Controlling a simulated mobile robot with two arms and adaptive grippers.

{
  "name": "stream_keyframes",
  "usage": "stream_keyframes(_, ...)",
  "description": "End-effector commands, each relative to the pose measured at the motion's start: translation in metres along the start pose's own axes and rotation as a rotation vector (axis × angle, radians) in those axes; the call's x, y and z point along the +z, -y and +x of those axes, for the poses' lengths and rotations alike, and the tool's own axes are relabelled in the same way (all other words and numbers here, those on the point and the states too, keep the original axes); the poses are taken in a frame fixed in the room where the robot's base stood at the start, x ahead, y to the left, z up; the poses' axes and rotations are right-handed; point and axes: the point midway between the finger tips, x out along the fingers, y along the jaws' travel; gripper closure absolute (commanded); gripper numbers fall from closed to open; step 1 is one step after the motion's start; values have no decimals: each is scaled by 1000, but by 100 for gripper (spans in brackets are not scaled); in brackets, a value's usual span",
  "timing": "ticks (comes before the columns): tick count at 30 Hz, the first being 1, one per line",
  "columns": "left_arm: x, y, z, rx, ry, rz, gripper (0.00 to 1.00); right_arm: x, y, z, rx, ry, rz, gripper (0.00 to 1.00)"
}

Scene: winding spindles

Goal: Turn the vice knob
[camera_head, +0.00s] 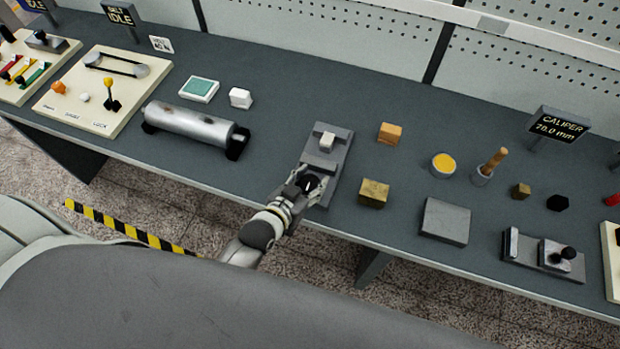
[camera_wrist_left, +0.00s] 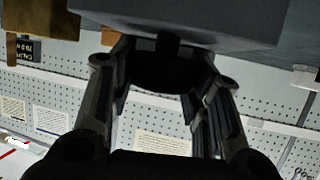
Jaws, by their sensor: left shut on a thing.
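The vice (camera_head: 322,156) is a grey block-like fixture near the front edge of the bench, with a small pale block (camera_head: 327,140) between its jaws. Its dark round knob (camera_head: 311,183) is at the near end. My left gripper (camera_head: 308,185) is at the knob with its fingers on either side, shut on it. In the left wrist view the two fingers (camera_wrist_left: 162,85) flank the dark knob (camera_wrist_left: 165,68), under the grey vice body (camera_wrist_left: 215,18). My right gripper shows in neither view.
A metal cylinder (camera_head: 190,127) lies left of the vice. A brass block (camera_head: 373,193), a wooden block (camera_head: 390,133) and a grey plate (camera_head: 446,221) stand to the right. A caliper display (camera_head: 559,124) reads 70.0 mm. The bench's front edge is close to my left arm.

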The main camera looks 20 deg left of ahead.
Motion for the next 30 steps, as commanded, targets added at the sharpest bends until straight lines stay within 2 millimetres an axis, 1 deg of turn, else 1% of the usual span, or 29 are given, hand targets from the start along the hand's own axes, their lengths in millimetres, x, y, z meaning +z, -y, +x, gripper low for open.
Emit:
stream_keyframes(1,-4,1,1,-2,-10,0,80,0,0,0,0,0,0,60)
stream_keyframes(7,-4,1,1,-1,-10,0,80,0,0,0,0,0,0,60)
stream_keyframes(8,-4,1,1,-1,-10,0,53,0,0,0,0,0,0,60)
stream_keyframes(12,-3,0,0,-1,-7,0,35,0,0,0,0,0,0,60)
stream_keyframes(13,-3,0,0,0,-7,0,33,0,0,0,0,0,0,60)
stream_keyframes(23,-1,0,-1,1,-2,0,33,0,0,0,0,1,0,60)
stream_keyframes(26,0,0,-8,1,-2,0,33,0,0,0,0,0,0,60)
stream_keyframes(30,0,0,-29,1,0,0,33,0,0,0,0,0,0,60)
